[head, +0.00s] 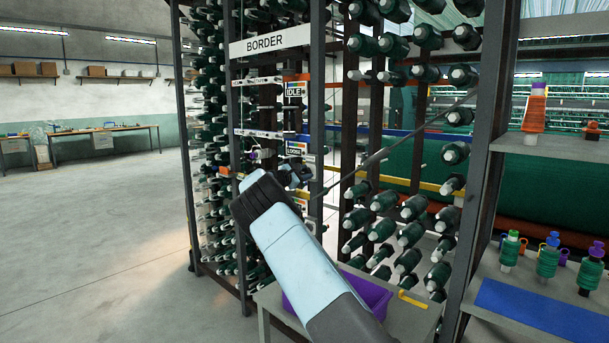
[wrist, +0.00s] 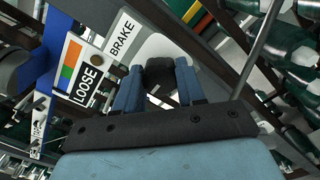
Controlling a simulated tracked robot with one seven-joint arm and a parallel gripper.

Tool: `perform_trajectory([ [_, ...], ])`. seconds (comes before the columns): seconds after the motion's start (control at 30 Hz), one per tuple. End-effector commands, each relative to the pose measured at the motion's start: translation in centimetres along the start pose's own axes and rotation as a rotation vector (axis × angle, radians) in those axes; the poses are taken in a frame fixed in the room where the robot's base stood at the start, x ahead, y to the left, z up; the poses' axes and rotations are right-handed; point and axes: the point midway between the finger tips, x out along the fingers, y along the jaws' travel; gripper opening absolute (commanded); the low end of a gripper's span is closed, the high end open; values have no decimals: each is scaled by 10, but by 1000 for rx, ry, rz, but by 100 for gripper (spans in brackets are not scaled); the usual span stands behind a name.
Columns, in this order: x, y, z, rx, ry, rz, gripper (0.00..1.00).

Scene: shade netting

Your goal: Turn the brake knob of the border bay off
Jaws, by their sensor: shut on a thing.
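The border bay is the tall rack under the white BORDER sign (head: 270,41) in the head view. My gripper (head: 292,174) reaches up to its post, just below a small LOOSE card (head: 297,149). In the wrist view, the blue fingers of my gripper (wrist: 159,88) are shut on the dark brake knob (wrist: 160,72), one on each side. The knob sits on a pale plate beside a BRAKE label (wrist: 122,38). The LOOSE card (wrist: 82,82), with green and orange patches, is left of it. In the head view my arm and gripper hide the knob.
An IDLE card (head: 296,90) is higher on the same post. Rows of green bobbins (head: 384,200) stick out on both sides of the post. A purple bin (head: 368,289) sits on a grey stand (head: 411,317) below my arm. The floor at left is clear.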

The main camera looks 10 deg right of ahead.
Motion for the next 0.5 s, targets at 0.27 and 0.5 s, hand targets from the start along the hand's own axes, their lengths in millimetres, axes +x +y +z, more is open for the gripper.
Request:
perform_trajectory([
  [0.27, -2, -1, -5, -264, 9, 0, 9],
  [0.5, -2, -1, -6, -474, 8, 0, 9],
])
